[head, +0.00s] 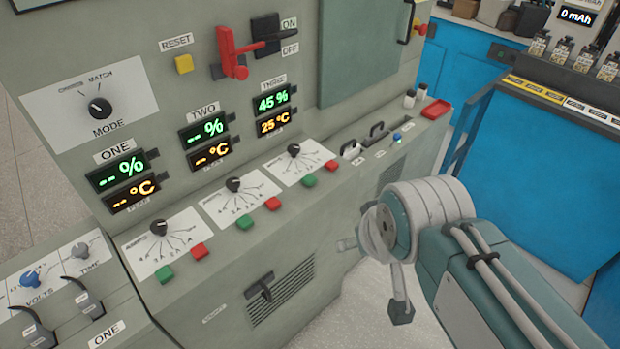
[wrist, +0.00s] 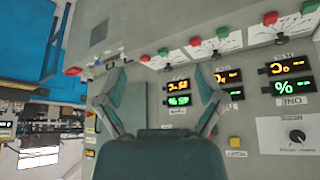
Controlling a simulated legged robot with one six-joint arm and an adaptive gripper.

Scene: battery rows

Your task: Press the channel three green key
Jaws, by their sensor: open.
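The channel three green key (head: 310,180) is a small green button on the grey console's ledge, below the third dial and left of a red key (head: 331,166). In the upside-down wrist view this green key (wrist: 162,51) shows near the top, beyond my fingertips. The channel three display (head: 274,110) reads 45 % and 25 °C. My gripper (head: 374,278) is in front of the console, right of and lower in the picture than the key, apart from it. Its two fingers (wrist: 159,82) are spread with nothing between them.
The channel two green key (head: 245,222) and channel one green key (head: 164,274) sit further left, each beside a red key. A black handle (head: 260,287) sticks out of the console front. Blue cabinets (head: 530,170) stand at right. Space before the console is clear.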

